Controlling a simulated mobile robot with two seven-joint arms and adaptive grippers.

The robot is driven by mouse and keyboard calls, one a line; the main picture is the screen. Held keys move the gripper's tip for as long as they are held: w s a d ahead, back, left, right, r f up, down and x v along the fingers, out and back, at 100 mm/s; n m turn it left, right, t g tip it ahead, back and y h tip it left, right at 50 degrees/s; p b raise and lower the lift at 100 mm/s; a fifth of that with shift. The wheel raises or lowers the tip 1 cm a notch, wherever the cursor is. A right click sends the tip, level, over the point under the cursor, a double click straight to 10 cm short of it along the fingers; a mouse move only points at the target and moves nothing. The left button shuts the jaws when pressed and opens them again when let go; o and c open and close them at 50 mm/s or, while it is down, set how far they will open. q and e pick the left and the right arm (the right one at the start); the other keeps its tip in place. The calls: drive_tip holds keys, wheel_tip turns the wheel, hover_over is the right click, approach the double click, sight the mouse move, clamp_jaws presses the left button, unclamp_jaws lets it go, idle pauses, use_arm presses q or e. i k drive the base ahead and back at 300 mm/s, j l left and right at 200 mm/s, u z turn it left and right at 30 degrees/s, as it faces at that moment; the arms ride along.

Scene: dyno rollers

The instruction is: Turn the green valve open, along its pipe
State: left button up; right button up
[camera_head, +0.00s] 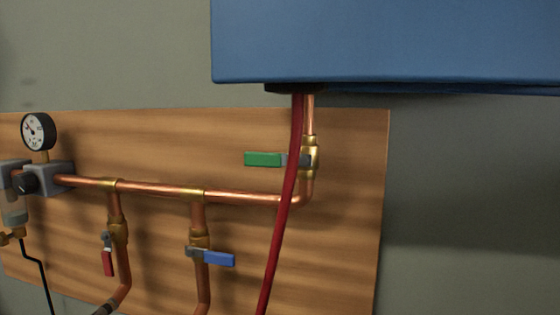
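The green valve handle (263,159) points left, level, from a brass valve body (311,153) on a vertical copper pipe (309,115). The handle lies across that pipe, not along it. A dark red hose (288,190) hangs in front of the handle's grey inner end and hides part of it. Neither of my grippers shows in the head view.
A horizontal copper pipe (160,189) runs over a wooden board (350,220). Below it are a red valve handle (108,263) pointing down and a blue one (219,259) pointing right. A pressure gauge (38,131) is at left. A blue box (390,45) overhangs above.

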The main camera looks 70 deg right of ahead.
sight(251, 159)
drive_tip(key=z, duration=2)
